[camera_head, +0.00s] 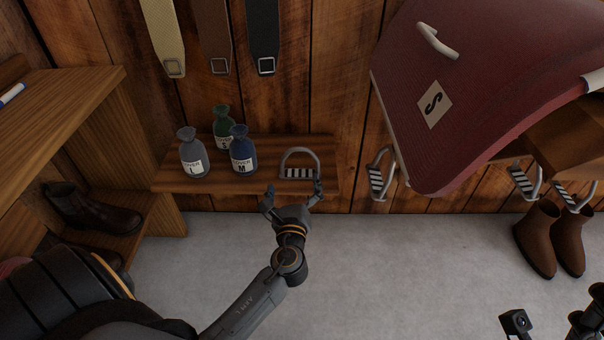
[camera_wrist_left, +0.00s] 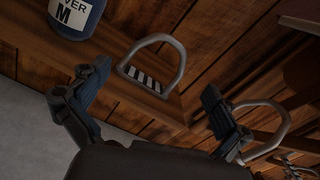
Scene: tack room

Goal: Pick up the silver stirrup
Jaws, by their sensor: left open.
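A silver stirrup (camera_head: 300,164) with a black-and-white striped tread stands on a small wooden wall shelf (camera_head: 160,181), near its right end. It also shows in the left wrist view (camera_wrist_left: 177,58), beyond the space between my fingers. My left gripper (camera_head: 292,194) is open and empty at the front edge of the shelf, just in front of the stirrup, apparently not touching it. It also shows in the left wrist view (camera_wrist_left: 148,103).
Blue (camera_head: 242,150), grey (camera_head: 193,153) and green (camera_head: 222,124) bottles stand left of the stirrup on the shelf. A maroon saddle-like piece (camera_head: 470,80) juts out at right, with another stirrup (camera_head: 378,175) hanging below. Brown boots (camera_head: 537,240) stand at right.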

